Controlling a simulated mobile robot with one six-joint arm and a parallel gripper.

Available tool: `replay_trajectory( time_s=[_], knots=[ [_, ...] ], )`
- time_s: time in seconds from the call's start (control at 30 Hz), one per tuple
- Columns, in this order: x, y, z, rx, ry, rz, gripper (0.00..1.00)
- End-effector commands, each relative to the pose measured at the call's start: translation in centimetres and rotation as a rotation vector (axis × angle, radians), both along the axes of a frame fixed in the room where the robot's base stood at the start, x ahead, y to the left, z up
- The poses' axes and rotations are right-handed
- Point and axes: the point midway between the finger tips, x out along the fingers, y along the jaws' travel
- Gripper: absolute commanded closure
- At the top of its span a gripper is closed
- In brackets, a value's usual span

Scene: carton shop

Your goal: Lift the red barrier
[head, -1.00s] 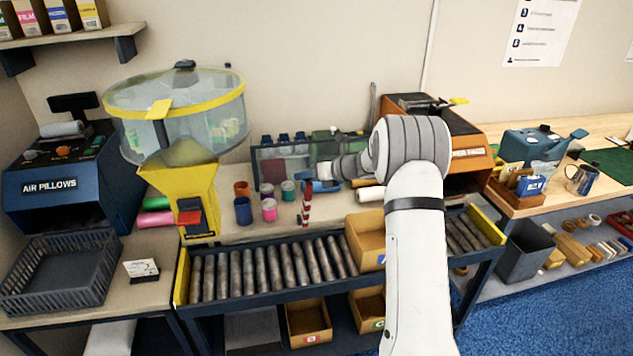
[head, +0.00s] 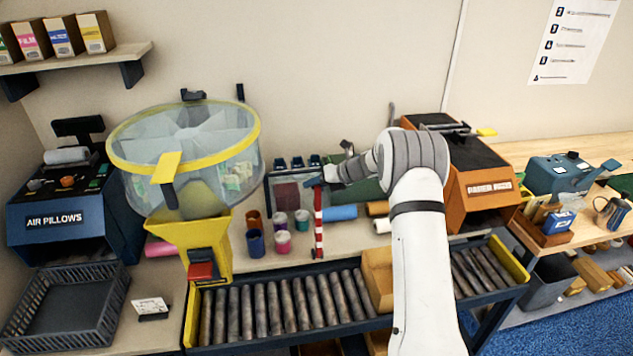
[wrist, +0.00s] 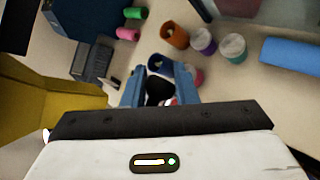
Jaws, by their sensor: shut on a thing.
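The red barrier (head: 318,228) is a slim red-and-white striped pole, standing nearly upright at the back edge of the roller conveyor in the head view. My gripper (head: 316,183) is at its upper end and shut on it. In the wrist view, the blue fingers of my gripper (wrist: 160,88) close around a dark piece, with a little red and white showing below it. The rest of the barrier is hidden there by my gripper body.
The roller conveyor (head: 275,310) runs in front, with a cardboard box (head: 377,278) on it. Several small cups (head: 282,240) stand left of the barrier, beside the yellow hopper (head: 190,250). A blue roll (head: 340,212) lies just right of it.

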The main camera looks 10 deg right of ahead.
Motion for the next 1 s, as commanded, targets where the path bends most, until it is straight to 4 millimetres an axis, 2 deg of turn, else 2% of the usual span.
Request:
replay_trajectory(
  time_s=[0.03,0.27,0.3,0.37,0.67,1.0],
  knots=[
    [-0.3,0.2,-0.8,-0.001,0.015,0.006,1.00],
    [-0.4,0.0,-0.9,-0.002,0.016,0.004,1.00],
    [-0.4,0.0,-0.9,-0.002,0.016,0.004,0.72],
    [-0.4,0.0,-0.9,-0.003,0.015,0.004,0.68],
    [-0.4,-0.4,-0.4,-0.002,0.008,0.001,0.68],
    [-2.4,-4.4,2.5,-0.002,0.007,-0.001,0.68]
  ],
)
